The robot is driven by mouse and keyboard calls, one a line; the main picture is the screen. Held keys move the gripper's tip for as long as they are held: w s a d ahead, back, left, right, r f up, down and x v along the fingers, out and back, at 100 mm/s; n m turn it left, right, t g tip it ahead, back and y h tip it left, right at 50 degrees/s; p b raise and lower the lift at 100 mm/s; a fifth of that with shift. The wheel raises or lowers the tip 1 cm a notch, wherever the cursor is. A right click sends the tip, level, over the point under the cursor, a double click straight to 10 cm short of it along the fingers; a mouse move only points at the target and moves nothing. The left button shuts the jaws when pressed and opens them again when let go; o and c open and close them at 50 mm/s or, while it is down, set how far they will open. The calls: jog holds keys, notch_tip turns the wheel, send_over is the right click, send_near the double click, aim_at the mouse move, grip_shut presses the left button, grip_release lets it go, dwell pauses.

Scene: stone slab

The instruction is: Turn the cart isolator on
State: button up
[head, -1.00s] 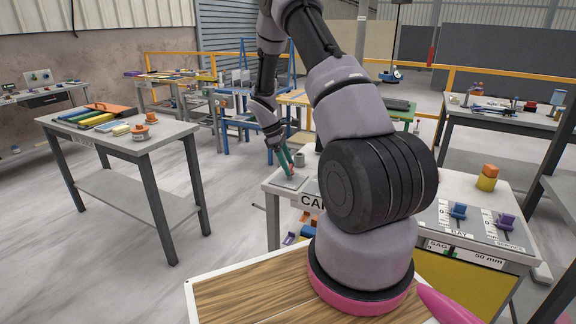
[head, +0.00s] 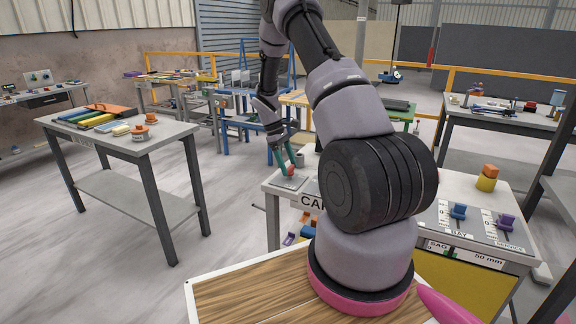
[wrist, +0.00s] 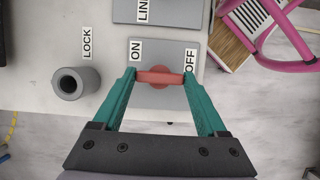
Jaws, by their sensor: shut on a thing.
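The isolator is a grey plate (wrist: 150,110) on the cart top, with a red handle (wrist: 160,78) on a round red hub. An ON label (wrist: 135,51) stands above the handle's left end and an OFF label (wrist: 190,60) above its right end in the wrist view. The handle lies crosswise in that view; I cannot tell which setting it marks. My gripper (wrist: 160,76) has green fingers closed on the two ends of the handle. In the head view my gripper (head: 287,165) is low over the cart's left end; the handle is mostly hidden there.
A pink frame (wrist: 275,35) is at upper right. Blue (head: 459,211) and purple (head: 505,221) levers stand on the cart's right part.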

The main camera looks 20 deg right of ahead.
jog(key=o, duration=1.3)
jog(key=v, duration=1.1)
jog(key=shift+f, duration=0.1)
jog(key=s+a+r+m+t+y, duration=0.1)
jog(key=s+a+r+m+t, duration=0.1)
jog(key=s+r, duration=0.35)
jog(key=s+a+r+m+t, duration=0.1)
jog(key=s+a+r+m, duration=0.1)
jog(key=r, duration=0.7)
jog(key=s+a+r+m+t+y, duration=0.1)
jog(key=s+a+r+t, duration=0.2)
jog(key=r, duration=0.4)
jog(key=s+a+r+m+t+y, duration=0.1)
jog(key=s+a+r+m+t, duration=0.1)
jog(key=s, duration=0.8)
jog(key=s+a+r+m+t+y, duration=0.1)
jog(key=s+a+r+m+t, duration=0.1)
jog(key=s, duration=0.8)
notch_tip(320, 180, up, 3)
jog(key=a+m, duration=0.1)
jog(key=m, duration=0.1)
jog(key=shift+s+a+m+t+y, duration=0.2)
jog(key=shift+m+t+y, duration=0.1)
jog(key=shift+t, duration=0.1)
